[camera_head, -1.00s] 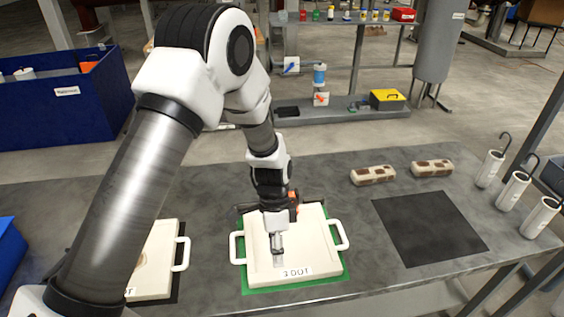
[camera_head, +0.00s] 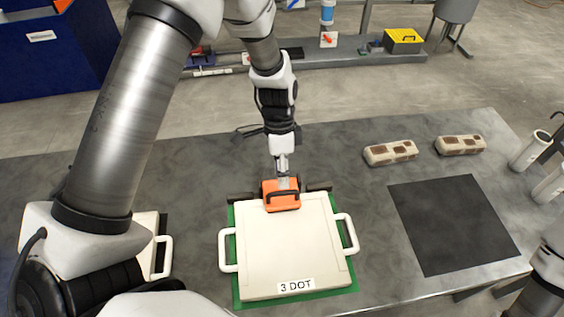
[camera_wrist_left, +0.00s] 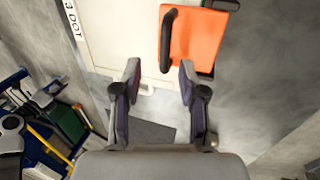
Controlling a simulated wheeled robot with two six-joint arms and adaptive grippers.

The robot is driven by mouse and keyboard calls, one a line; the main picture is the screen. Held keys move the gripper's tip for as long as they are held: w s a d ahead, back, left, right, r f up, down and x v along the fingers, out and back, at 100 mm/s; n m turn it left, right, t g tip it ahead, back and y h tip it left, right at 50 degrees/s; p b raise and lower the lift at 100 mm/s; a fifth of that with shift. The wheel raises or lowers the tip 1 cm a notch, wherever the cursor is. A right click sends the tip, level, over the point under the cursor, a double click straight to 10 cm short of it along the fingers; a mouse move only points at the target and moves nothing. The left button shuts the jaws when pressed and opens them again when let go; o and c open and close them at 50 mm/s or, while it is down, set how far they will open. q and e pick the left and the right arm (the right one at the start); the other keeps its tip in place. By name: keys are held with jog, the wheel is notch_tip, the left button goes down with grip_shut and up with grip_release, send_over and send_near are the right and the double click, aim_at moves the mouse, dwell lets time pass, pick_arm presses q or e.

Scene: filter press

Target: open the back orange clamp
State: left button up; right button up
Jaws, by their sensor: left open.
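The orange clamp (camera_head: 270,190) sits at the back edge of the cream plate labelled "3 DOT" (camera_head: 290,250). Its black handle (camera_head: 283,197) is on the side toward the plate. My left gripper (camera_head: 284,184) points down just above and behind the clamp in the head view and hides part of it. In the left wrist view my left gripper (camera_wrist_left: 159,76) has its two fingers apart with nothing between them. There the orange clamp (camera_wrist_left: 198,42) and its handle (camera_wrist_left: 166,40) lie beyond the fingertips, toward the right finger. Contact cannot be told. My right gripper is not in view.
The plate has white side handles (camera_head: 348,232) and lies on a green mat (camera_head: 290,301). A second plate (camera_head: 146,228) is at left. Two brown-patterned blocks (camera_head: 390,153) and a black mat (camera_head: 455,225) are at right. The table between is clear.

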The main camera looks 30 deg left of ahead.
aim_at(282, 192)
pick_arm(q)
jog(key=b+x, duration=0.1)
jog(key=x, duration=0.1)
jog(key=b+x, duration=0.1)
jog(key=w+b+x, duration=0.1)
jog(key=x, duration=0.1)
jog(key=shift+a+f+b, duration=0.3)
jog(key=shift+f, duration=0.25)
jog(key=shift+s+d+f, duration=0.15)
jog(key=shift+s+f, duration=0.05)
jog(key=shift+f, duration=0.1)
jog(key=shift+s+d+f+b, duration=0.15)
jog(key=shift+s+b, duration=0.15)
jog(key=shift+b, duration=0.1)
jog(key=shift+w, duration=0.15)
jog(key=shift+c, duration=0.4)
jog(key=c, duration=0.7)
jog(key=shift+p+v, duration=0.85)
jog(key=shift+w+a+f, duration=0.15)
jog(key=shift+w+a, duration=0.05)
jog(key=shift+a, duration=0.05)
